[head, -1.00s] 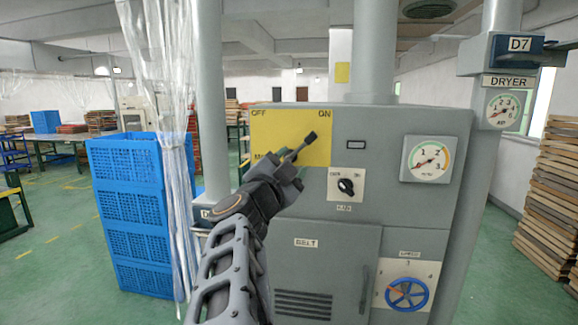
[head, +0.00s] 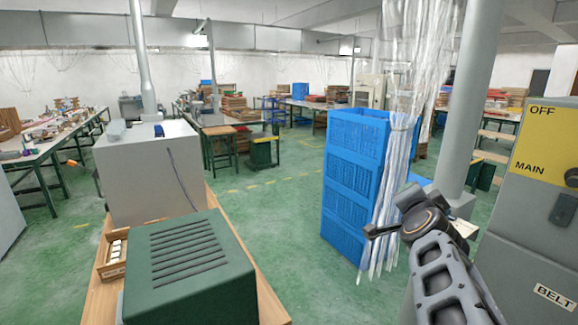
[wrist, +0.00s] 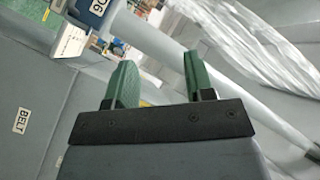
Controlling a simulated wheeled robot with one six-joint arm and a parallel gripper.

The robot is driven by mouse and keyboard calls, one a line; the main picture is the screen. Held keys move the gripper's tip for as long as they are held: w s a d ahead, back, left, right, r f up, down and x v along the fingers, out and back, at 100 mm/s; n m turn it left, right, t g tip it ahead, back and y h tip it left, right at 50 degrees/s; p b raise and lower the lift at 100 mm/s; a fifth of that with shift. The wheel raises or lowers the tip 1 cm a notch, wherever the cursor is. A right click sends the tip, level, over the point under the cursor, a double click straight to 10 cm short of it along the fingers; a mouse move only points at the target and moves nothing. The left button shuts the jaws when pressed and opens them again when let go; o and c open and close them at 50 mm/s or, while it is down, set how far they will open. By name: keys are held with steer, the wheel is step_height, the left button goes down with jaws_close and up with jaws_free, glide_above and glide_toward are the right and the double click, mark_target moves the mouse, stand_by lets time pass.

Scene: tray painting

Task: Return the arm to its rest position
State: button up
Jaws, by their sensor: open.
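My arm shows at the lower right of the head view. My gripper (head: 376,231) is at its end, pointing left, in front of the clear plastic strip curtain in the picture. In the wrist view my gripper (wrist: 160,78) shows two green fingers standing apart with nothing between them. The grey machine cabinet (head: 535,230) is to the right of my arm, with a yellow OFF/MAIN plate (head: 545,140) and a BELT label (wrist: 21,120). Dark control parts sit at the picture's right edge, only partly in view.
A stack of blue crates (head: 352,180) stands left of my gripper, beside the plastic curtain (head: 396,190) and a grey pipe (head: 470,95). A wooden-topped bench (head: 270,305) carries a green vented box (head: 188,265) and a grey box (head: 150,175). Green floor between bench and crates is clear.

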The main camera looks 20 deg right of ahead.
steer(key=w+a+f+n+y, duration=0.3)
steer(key=a+f+n+y, duration=0.35)
steer(key=a+f, duration=0.35)
steer(key=s+a+f+n+g+y, duration=0.1)
steer(key=s+a+f+n+g, duration=0.3)
steer(key=a+f, duration=0.3)
steer(key=s+a+f+n+g+y+b, duration=0.1)
steer(key=s+a+f+n+g+y, duration=0.1)
steer(key=s+a+f+n+g, duration=0.3)
step_height(320, 180, down, 3)
steer(key=shift+s+a+r+n, duration=0.15)
steer(key=shift+s+a+n, duration=0.55)
steer(key=shift+a, duration=0.3)
steer(key=shift+c, duration=0.6)
